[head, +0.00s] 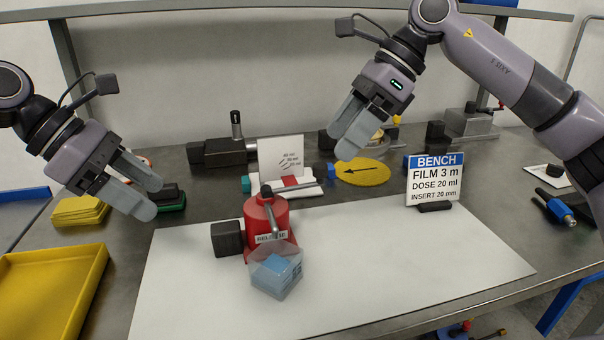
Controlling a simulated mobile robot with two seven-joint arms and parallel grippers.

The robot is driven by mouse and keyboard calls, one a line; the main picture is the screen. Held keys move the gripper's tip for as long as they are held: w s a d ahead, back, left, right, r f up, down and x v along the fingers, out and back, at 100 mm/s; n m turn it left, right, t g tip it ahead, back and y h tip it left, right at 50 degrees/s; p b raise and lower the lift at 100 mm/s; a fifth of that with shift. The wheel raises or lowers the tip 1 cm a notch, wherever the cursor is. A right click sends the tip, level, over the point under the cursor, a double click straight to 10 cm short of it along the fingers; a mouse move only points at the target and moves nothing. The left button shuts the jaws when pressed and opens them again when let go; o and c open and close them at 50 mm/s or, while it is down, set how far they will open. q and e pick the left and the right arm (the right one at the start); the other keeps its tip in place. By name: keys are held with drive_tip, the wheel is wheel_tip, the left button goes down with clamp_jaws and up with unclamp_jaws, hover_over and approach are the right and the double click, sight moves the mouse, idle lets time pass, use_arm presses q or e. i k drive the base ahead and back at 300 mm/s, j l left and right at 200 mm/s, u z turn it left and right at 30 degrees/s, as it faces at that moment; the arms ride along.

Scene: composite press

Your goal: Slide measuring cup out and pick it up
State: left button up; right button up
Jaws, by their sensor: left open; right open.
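A clear measuring cup (276,274) with blue contents stands on the white mat (400,262), close in front of a red device (264,215) with a lever and a "RELEASE"-like label. I cannot tell whether the cup touches the device. My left gripper (152,197) is open and empty, above the left edge of the mat, to the left of the red device. My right gripper (345,146) is open and empty, raised above the back of the bench, up and to the right of the cup.
A yellow tray (98,292) lies at the left, with yellow pads (80,210) behind it. A bench sign (435,182) stands at the mat's back right. The mat's right half is clear.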

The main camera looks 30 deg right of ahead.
sight(276, 267)
drive_tip(key=k, duration=1)
